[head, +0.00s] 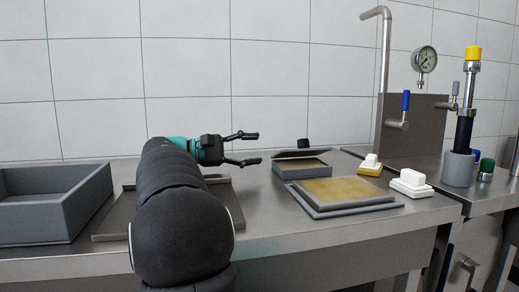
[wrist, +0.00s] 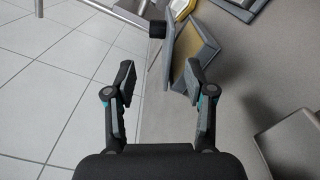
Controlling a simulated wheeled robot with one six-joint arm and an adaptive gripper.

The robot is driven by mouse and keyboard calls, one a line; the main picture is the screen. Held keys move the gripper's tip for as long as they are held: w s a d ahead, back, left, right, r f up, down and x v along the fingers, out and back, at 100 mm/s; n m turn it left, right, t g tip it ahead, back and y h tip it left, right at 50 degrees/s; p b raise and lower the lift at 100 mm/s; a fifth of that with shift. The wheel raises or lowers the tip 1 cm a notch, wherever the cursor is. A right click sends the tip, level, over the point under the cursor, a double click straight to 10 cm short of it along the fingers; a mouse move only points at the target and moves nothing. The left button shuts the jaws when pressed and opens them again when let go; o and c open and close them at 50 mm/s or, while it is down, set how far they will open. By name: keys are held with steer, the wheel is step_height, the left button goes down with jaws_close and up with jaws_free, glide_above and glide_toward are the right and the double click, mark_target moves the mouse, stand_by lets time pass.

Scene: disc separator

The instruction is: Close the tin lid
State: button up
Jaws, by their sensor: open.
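A grey tin (head: 302,172) with a tan inside stands on the steel bench, right of my gripper in the head view. Its dark flat lid (head: 304,154) is raised and tilted over it, leaving a gap that shows the tan inside. My gripper (head: 257,148) is open and empty, turned on its side, and points toward the tin from the left. It is apart from the tin and lid. In the wrist view the tin (wrist: 205,38) lies beyond my fingertips (wrist: 162,78), nearer the right finger, which hides part of it.
A shallow grey tray (head: 313,209) with a tan panel sits in front of the tin. White-topped blocks (head: 409,188) stand to the right. A grey bin (head: 40,229) stands at left. A pipe, valves and a gauge (head: 424,59) rise at back right. A tiled wall is behind.

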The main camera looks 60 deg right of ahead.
steer(key=shift+r, duration=0.25)
steer(key=c, duration=0.6)
steer(key=shift+m+y, duration=0.3)
steer(key=r+p, duration=0.1)
steer(key=p, duration=0.1)
steer(key=d+r+p, duration=0.1)
steer(key=r+p, duration=0.1)
steer(key=d+r+p, duration=0.1)
steer(key=p, duration=0.1)
steer(key=shift+w+r+p, duration=0.15)
steer(key=shift+r+p, duration=0.2)
steer(key=shift+r, duration=0.05)
jaws_close()
step_height(320, 180, up, 2)
steer(key=m+t+y+p, duration=0.15)
steer(key=m+p, duration=0.45)
steer(key=m, duration=1.4)
glide_above(300, 148)
steer(key=w+d, duration=0.2)
steer(key=w, duration=0.2)
steer(key=shift+s+a+g+y, duration=0.15)
steer(key=shift+g+y, duration=0.1)
steer(key=shift+y, duration=0.2)
steer(key=f, duration=0.1)
steer(key=s+f, duration=0.1)
steer(key=shift+a+f+b, duration=0.25)
steer(key=shift+f+b, duration=0.05)
steer(key=shift+f, duration=0.05)
steer(key=shift+s+a+f, duration=0.15)
steer(key=shift+f, duration=0.4)
